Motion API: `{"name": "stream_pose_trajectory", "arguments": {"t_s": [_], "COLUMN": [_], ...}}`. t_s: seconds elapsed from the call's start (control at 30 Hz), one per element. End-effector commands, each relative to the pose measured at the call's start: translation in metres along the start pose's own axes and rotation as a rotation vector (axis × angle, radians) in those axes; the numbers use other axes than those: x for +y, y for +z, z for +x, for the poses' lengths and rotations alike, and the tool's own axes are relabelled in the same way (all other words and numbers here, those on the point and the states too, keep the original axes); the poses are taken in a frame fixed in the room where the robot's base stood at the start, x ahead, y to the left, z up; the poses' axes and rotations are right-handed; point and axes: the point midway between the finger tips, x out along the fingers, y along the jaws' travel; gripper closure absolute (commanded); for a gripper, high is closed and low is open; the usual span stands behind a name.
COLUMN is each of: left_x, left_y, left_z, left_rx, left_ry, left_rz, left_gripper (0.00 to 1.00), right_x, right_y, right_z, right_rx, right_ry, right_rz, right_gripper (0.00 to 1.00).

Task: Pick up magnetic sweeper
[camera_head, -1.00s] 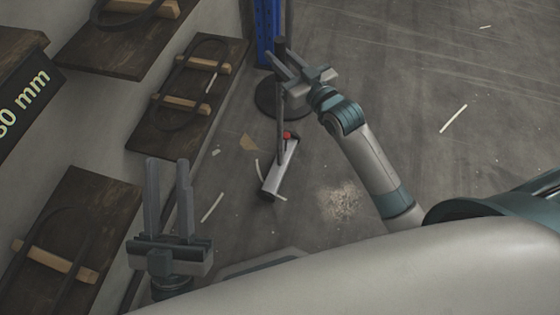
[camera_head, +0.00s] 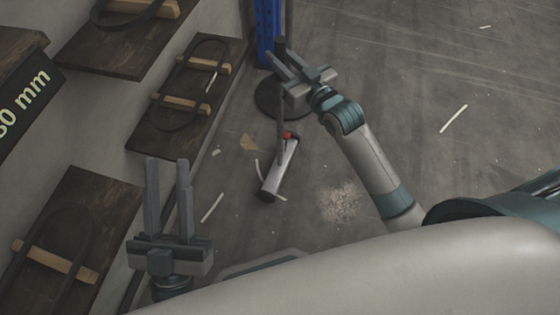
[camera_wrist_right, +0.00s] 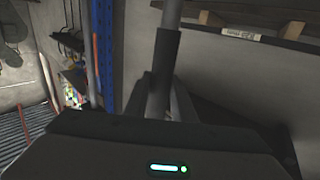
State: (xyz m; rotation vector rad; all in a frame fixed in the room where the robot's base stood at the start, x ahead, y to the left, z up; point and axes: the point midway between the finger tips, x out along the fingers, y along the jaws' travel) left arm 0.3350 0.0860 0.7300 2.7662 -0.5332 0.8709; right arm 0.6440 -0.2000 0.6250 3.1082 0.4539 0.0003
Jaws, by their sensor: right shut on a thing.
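The magnetic sweeper has a silver bar-shaped head (camera_head: 279,170) low over or on the floor, with a red part at its joint and a thin upright handle. My right gripper (camera_head: 279,64) is shut on the upper part of the handle. In the right wrist view the dark grip of the handle (camera_wrist_right: 162,75) stands between the fingers. I cannot tell whether the head touches the floor. My left gripper (camera_head: 167,190) is open and empty, at the lower left, away from the sweeper.
Wooden boards with belts (camera_head: 188,90) line the left side. A blue post (camera_head: 267,30) stands behind my right gripper, near a dark round base (camera_head: 268,97). White strips (camera_head: 453,118) and a pale debris patch (camera_head: 341,201) lie on the floor. The floor at right is open.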

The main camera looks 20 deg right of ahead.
Motion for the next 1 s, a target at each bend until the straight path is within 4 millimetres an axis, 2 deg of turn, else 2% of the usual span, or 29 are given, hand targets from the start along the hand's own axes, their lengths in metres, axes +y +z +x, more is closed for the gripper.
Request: {"name": "stream_pose_trajectory", "arguments": {"t_s": [0.57,0.77,0.9,1.0], "left_x": [0.0,0.001,0.006,0.004], "left_y": [-0.001,0.003,0.016,0.024], "left_z": [0.0,0.001,-0.009,-0.009], "left_rx": [-0.001,-0.031,-0.118,-0.155], "left_ry": [0.0,-0.001,-0.002,-0.003], "left_rz": [0.0,-0.003,-0.017,-0.016], "left_gripper": [0.69,0.69,0.69,0.69], "right_x": [0.0,0.0,0.0,0.0], "right_y": [-0.005,-0.015,-0.029,-0.032], "right_z": [0.0,0.001,0.001,0.001], "right_rx": [0.009,0.01,0.012,0.011], "right_ry": [0.0,0.0,0.0,0.0], "right_rz": [-0.001,-0.002,-0.002,-0.002], "right_gripper": [1.0,1.0,1.0,1.0]}}
